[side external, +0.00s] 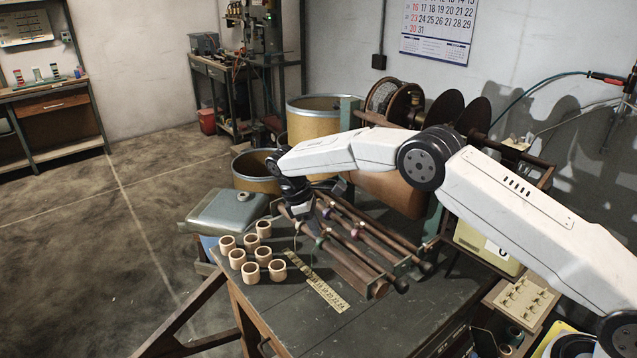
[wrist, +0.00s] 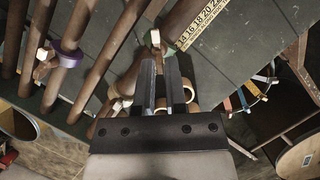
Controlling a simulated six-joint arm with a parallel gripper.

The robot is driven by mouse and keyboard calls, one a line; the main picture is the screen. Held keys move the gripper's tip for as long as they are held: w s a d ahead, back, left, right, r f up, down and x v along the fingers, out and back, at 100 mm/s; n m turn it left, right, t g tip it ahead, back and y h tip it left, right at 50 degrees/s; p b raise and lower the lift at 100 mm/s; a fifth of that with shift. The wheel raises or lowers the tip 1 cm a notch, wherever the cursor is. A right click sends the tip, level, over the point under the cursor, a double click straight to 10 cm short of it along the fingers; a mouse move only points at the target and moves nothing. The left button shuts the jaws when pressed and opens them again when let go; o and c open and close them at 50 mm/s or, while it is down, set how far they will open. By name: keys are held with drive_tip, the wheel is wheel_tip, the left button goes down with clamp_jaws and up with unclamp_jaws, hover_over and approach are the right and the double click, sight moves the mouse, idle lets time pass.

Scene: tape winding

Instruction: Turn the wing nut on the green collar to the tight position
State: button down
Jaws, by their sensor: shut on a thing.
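The green collar (side external: 320,242) sits on a brown rod of the rack in the side view, just below my gripper (side external: 306,213). In the wrist view my gripper (wrist: 161,64) has its two dark fingers close together, pointing at a tan wing nut (wrist: 155,40) beside a brown rod. The fingers are shut on the wing nut, and they hide part of it.
Several cardboard cores (side external: 250,272) stand on the dark bench (side external: 295,325) left of the rack. A yellow number strip (side external: 326,294) lies in front of them. A grey-lidded container (side external: 228,210) stands behind the cores. The bench front is clear.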

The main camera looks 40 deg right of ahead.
sight(322, 232)
drive_tip(key=m, duration=0.2)
drive_tip(key=d+m+g+y, duration=0.1)
drive_tip(key=m, duration=0.1)
drive_tip(key=shift+w+f+m+y, duration=0.2)
drive_tip(key=shift+m+y, duration=0.1)
drive_tip(key=shift+m, duration=0.1)
drive_tip(key=m, duration=0.2)
drive_tip(key=m+y, duration=0.1)
drive_tip(key=m, duration=0.1)
drive_tip(key=shift+d+y, duration=0.3)
drive_tip(key=shift+d, duration=0.05)
drive_tip(key=shift+s, duration=0.1)
drive_tip(key=shift+g, duration=0.3)
drive_tip(key=c, duration=0.7)
unclamp_jaws()
drive_tip(key=shift+a+r, duration=0.1)
drive_tip(key=shift+w+r, duration=0.2)
drive_tip(key=shift+w, duration=0.05)
drive_tip(key=shift+v, duration=1.3)
wheel_tip(322, 232, up, 7)
